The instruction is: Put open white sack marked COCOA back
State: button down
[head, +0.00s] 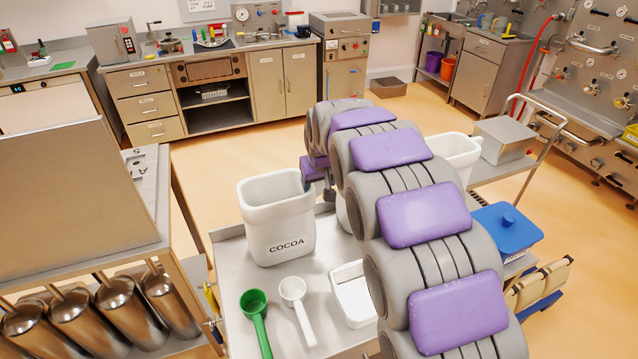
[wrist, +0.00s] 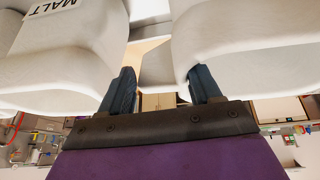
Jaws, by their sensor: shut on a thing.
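The open white sack marked COCOA (head: 278,232) is upright at the cart's back left in the head view, its top open. I cannot tell whether its base touches the cart top. My gripper (head: 318,182) is at its right upper side, partly hidden by my arm. In the wrist view, my gripper (wrist: 163,82) shows two dark fingers with a gap between them. The white sack on the right there (wrist: 240,50) touches or overlaps one finger; its label is not visible. A white sack marked MALT (wrist: 62,45) is on the left. The exact grip is hidden.
The metal cart (head: 228,262) also carries a green scoop (head: 254,312), a white scoop (head: 297,302) and a white tray (head: 352,298). Another white sack (head: 455,156) and a blue lidded box (head: 507,230) are right of my arm. A bench with metal canisters (head: 118,305) stands left.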

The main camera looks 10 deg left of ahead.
jog(key=shift+c, duration=1)
grip_release()
jog(key=shift+r, duration=0.15)
jog(key=shift+s+r, duration=0.3)
jog(key=shift+r, duration=0.2)
jog(key=d+p+v, duration=0.1)
jog(key=p+v, duration=0.2)
jog(key=v, duration=0.8)
jog(key=s+d+f+m+g+h, duration=0.1)
jog(key=s+d+f+m+g, duration=0.1)
jog(key=s+d, duration=1)
jog(key=s+d+f+m+g+h, duration=0.1)
jog(key=s+d+f+m+g, duration=0.15)
jog(key=s+d, duration=1)
jog(key=s+f+g, duration=0.1)
jog(key=s+f, duration=0.1)
jog(key=s, duration=0.6)
jog(key=s+a+f+m+g, duration=0.1)
jog(key=s, duration=0.8)
jog(key=shift+f, duration=0.4)
jog(key=shift+a+m, duration=0.15)
jog(key=shift+m, duration=0.1)
